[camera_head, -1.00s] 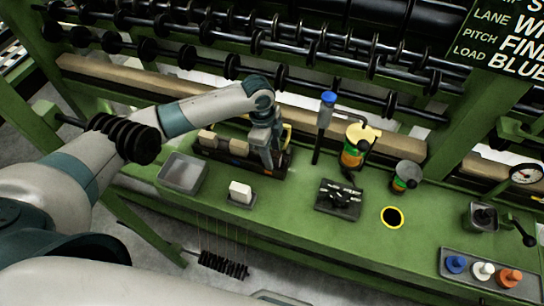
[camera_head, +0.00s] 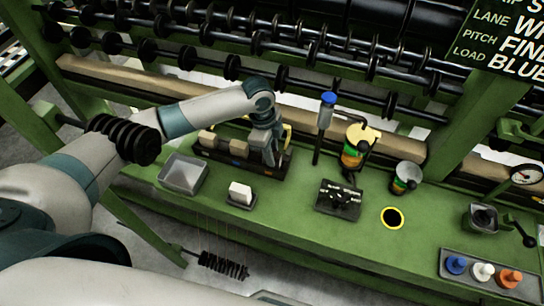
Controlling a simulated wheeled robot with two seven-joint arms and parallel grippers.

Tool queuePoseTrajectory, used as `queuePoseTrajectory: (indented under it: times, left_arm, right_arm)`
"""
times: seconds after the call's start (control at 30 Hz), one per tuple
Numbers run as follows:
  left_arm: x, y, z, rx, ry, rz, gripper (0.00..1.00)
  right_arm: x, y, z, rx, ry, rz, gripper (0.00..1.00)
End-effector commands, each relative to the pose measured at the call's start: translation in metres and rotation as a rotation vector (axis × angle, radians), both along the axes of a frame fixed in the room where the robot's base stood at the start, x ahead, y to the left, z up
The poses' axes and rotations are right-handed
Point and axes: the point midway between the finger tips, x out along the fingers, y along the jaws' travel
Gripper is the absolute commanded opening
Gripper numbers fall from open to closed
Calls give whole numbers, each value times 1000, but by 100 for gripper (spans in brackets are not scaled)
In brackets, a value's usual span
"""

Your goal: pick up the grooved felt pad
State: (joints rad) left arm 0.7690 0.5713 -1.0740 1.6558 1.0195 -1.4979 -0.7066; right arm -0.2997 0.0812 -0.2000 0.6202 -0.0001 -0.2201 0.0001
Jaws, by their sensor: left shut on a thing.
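My left gripper (camera_head: 268,154) reaches down at the right end of a dark rack (camera_head: 232,168) on the green bench. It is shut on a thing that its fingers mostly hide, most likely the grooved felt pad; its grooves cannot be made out. Pale tan blocks (camera_head: 207,139) stand in the rack to the left of the gripper. A yellowish piece shows just behind and right of the gripper. My right gripper is not in view.
A grey tray (camera_head: 184,174) and a white block (camera_head: 240,191) on a small dark base stand in front of the rack. To the right are a black control plate (camera_head: 339,199), a post with a blue top (camera_head: 328,98), a cup (camera_head: 407,176) and a yellow-rimmed hole (camera_head: 392,217).

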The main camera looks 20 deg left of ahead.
Motion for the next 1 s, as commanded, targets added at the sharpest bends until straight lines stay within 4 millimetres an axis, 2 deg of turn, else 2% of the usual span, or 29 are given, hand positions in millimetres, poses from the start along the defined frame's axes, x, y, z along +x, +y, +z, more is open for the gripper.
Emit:
queuePoseTrajectory:
  times: [0.27,0.7,1.0]
  left_arm:
    - [1,0,19,-1,-4,0,0]
    - [1,0,87,-1,-4,0,0]
    - [0,0,100,0,0,1,0]
  right_arm:
    - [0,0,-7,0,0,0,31]
    - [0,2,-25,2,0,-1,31]
    - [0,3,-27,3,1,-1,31]
